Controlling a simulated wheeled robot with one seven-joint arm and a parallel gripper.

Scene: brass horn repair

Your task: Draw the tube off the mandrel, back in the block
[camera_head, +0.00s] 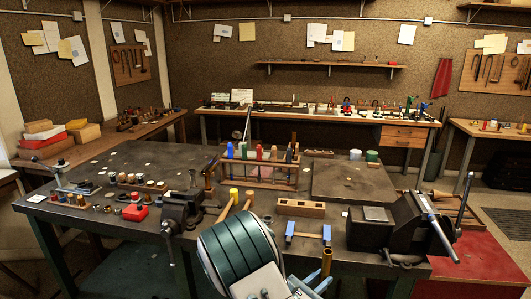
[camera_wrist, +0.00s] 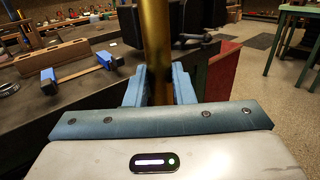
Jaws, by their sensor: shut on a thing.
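A brass tube (camera_head: 326,262) stands upright at the bottom of the head view. It also fills the top middle of the wrist view (camera_wrist: 155,38). My gripper (camera_wrist: 158,85) is shut on the brass tube, with one blue finger on each side. The tube's lower end is hidden behind my gripper. A wooden block with dark holes (camera_head: 300,208) lies on the bench, to the left of and beyond the tube. I cannot pick out the mandrel for certain.
A blue-ended bar (camera_head: 308,236) lies between the block and my gripper. A dark vise (camera_head: 398,228) stands at the bench's right corner, another vise (camera_head: 183,212) at the left. A tool rack (camera_head: 262,172) stands behind. The flat dark plate (camera_head: 350,180) is mostly clear.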

